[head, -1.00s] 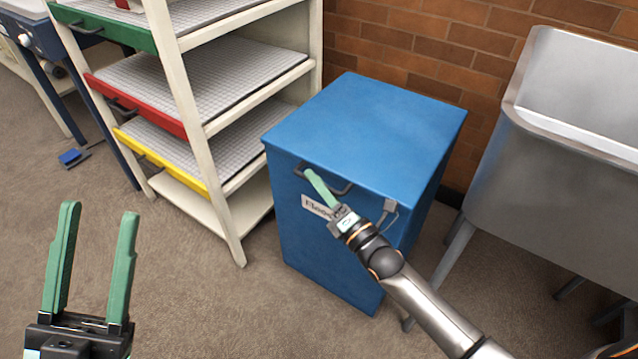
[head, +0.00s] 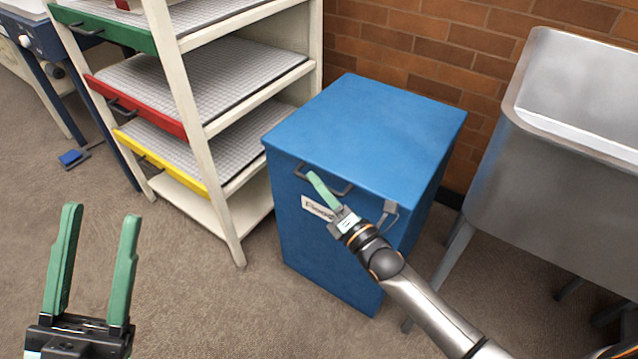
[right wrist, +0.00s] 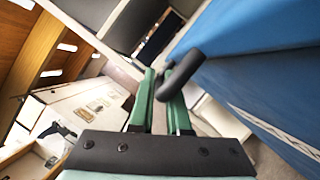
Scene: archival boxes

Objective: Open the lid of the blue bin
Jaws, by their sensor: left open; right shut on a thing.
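The blue bin (head: 335,245) stands on the carpet in the middle of the head view. Its flat blue lid (head: 370,125) is closed. A dark bar handle (head: 340,188) is on the front near the lid, and it shows large in the right wrist view (right wrist: 184,70). My right gripper (head: 318,182) is at this handle, with its green fingers shut on it. The fingers show close to the handle in the right wrist view (right wrist: 165,90). My left gripper (head: 98,225) is open and empty over the floor at lower left, far from the bin.
A cream rack (head: 215,190) with green, red and yellow fronted shelves stands left of the bin. A metal sink (head: 560,180) stands close on the right. A brick wall (head: 440,40) is behind the bin. Carpet (head: 190,290) is free in front.

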